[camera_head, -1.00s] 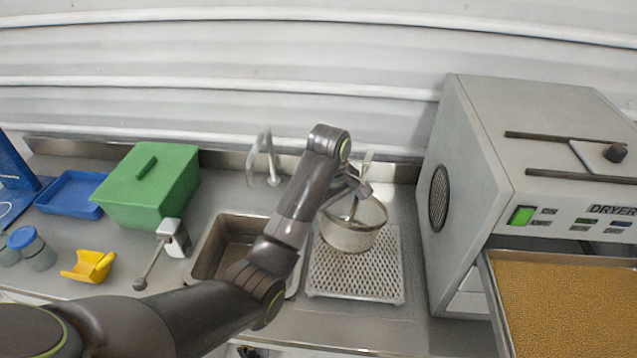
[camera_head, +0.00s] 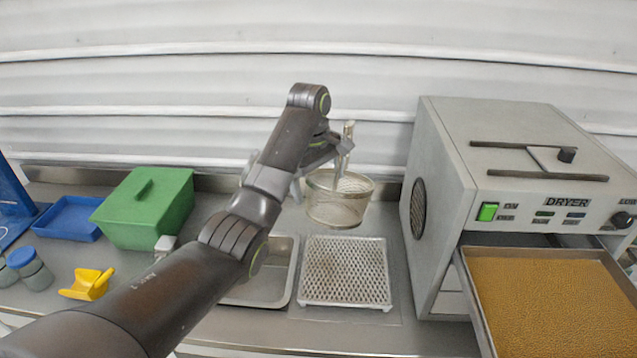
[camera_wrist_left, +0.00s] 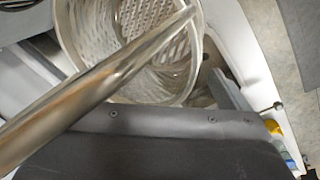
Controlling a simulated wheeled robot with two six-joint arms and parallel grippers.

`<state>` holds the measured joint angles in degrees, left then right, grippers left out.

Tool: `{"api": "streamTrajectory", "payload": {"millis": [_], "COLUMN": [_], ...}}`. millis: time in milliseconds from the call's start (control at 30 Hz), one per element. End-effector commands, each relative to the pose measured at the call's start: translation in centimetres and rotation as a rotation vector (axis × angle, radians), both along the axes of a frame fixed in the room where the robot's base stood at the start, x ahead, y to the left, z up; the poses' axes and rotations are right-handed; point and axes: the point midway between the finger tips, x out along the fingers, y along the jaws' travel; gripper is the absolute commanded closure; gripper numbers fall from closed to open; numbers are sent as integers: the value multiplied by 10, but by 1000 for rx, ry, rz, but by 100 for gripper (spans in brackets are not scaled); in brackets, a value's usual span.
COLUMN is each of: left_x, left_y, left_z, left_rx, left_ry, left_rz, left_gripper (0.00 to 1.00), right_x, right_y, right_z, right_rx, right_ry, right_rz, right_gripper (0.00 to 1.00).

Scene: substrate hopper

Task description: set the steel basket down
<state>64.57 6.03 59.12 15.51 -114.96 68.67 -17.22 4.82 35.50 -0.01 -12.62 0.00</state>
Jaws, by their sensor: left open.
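The steel basket (camera_head: 340,207) is a round mesh basket with an upright handle (camera_head: 348,145). In the head view it appears just behind the perforated white rack (camera_head: 345,272); I cannot tell whether its base rests on anything. My left gripper (camera_head: 335,152) is open, above the basket and close beside the handle; whether they touch is unclear. In the left wrist view the basket (camera_wrist_left: 75,30) shows from above, with the handle bar (camera_wrist_left: 90,90) crossing close to the camera. The gripper's fingertips are not clear there. My right gripper is out of view.
The dryer (camera_head: 440,180), with a tray of brown grains (camera_head: 545,300), stands to the right. A green box (camera_head: 145,210), blue tray (camera_head: 68,218) and yellow scoop (camera_head: 88,285) are farther left. The rack top is bare.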

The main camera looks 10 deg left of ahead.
Motion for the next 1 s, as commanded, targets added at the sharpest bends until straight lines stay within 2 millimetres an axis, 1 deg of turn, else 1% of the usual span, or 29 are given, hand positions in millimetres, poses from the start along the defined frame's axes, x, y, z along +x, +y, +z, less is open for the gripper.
{"api": "streamTrajectory", "payload": {"millis": [133, 167, 900, 1000], "left_x": [0, 0, 0, 0], "left_y": [0, 0, 0, 0], "left_z": [1, 1, 0, 0], "left_rx": [0, 0, 0, 1], "left_ry": [-2, -2, -1, -1], "left_rz": [0, 0, 0, 0], "left_gripper": [0, 3, 100, 100], "right_x": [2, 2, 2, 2], "right_y": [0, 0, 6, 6], "right_z": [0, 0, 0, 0], "right_rx": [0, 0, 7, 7], "right_ry": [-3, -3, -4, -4], "right_rz": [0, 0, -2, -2], "right_gripper": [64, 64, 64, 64]}}
